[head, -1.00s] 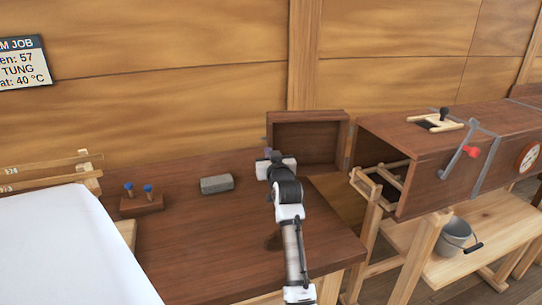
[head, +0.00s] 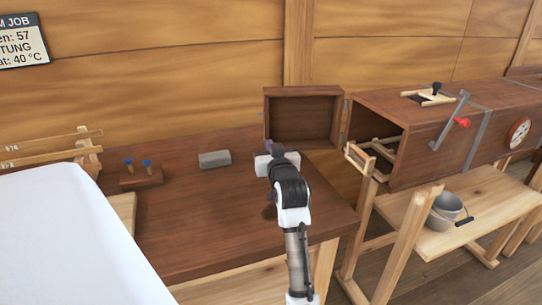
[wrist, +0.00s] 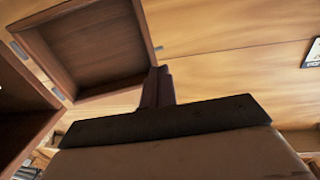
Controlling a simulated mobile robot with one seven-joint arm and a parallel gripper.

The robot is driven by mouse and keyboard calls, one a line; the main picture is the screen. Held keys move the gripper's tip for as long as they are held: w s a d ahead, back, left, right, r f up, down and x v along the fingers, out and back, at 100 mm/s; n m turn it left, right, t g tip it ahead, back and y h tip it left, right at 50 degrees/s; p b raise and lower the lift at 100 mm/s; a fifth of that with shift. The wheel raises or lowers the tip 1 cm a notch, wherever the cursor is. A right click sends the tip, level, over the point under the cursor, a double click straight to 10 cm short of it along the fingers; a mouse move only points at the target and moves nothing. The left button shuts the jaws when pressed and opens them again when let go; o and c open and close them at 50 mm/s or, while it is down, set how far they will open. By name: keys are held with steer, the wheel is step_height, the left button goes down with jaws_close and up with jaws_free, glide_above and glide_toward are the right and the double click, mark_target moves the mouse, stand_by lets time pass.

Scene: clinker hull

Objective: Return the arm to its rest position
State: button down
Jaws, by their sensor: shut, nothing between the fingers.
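My arm reaches up the middle of the head view over the brown workbench (head: 210,225). My gripper (head: 267,147) is at its far end, just in front of the lower left of the open box door (head: 303,120). Its fingers are small and partly hidden behind my wrist. In the wrist view my gripper (wrist: 158,87) shows as two dark fingers pressed together, with nothing between them. The box door also shows at the upper left there (wrist: 92,48), behind the fingers. Whether they touch it cannot be told.
The long wooden box (head: 410,125) stands open at right, with a wooden rack (head: 372,158) at its mouth. A grey block (head: 214,159) and a peg holder (head: 141,177) lie on the bench. A white-covered surface (head: 65,240) is at left. A bucket (head: 443,212) stands at right.

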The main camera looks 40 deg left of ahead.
steer(key=shift+v, duration=1.1)
